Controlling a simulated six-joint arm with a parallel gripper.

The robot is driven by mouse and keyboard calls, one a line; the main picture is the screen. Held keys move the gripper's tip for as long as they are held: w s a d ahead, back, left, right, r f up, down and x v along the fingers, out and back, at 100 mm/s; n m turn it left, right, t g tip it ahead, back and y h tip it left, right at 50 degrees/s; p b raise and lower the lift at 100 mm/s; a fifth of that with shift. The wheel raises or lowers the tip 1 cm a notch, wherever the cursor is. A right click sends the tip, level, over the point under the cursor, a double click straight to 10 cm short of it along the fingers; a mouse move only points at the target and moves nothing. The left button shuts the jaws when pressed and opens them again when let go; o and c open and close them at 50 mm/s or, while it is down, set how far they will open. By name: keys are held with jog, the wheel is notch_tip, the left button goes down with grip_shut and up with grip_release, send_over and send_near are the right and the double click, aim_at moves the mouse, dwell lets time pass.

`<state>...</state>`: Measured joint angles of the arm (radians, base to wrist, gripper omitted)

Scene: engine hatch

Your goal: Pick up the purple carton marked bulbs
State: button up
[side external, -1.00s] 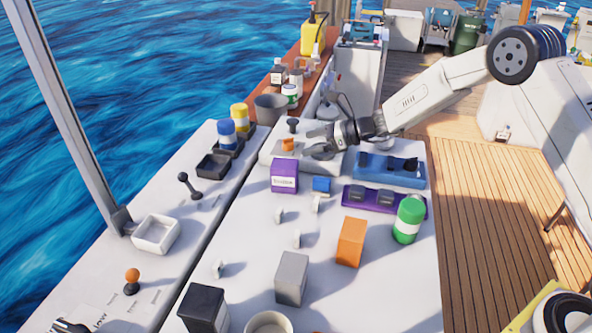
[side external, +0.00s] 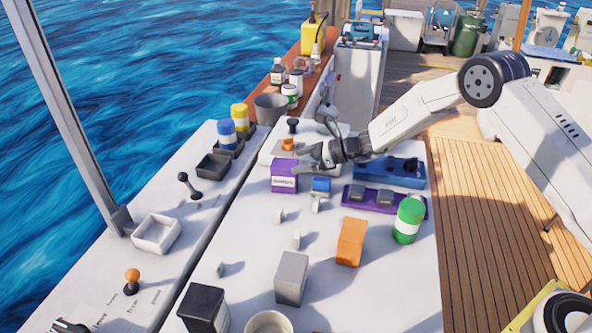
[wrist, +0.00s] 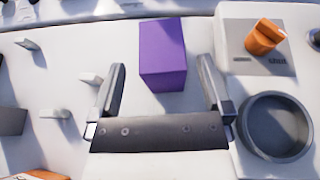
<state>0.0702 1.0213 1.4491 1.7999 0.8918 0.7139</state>
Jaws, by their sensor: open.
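The purple carton (side external: 284,177) with a white label band stands upright on the white hatch top; the label print is too blurred to read. In the wrist view the carton (wrist: 163,58) shows its plain purple faces. My gripper (side external: 306,160) is open and empty, close by the carton's upper right in the side view. In the wrist view my fingers (wrist: 162,66) are spread either side of the carton's line, with the carton ahead between them. I cannot tell whether a finger touches it.
An orange knob on a panel (wrist: 264,38) and a dark round cup (wrist: 274,127) are at the right of the wrist view.

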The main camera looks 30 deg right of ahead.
aim_at(283, 163)
jog(key=shift+a, duration=0.1)
jog(key=shift+x, duration=2.5)
jog(key=shift+w, duration=0.1)
jog(key=c, duration=1.3)
jog(key=shift+o, duration=0.2)
jog(key=shift+r, duration=0.2)
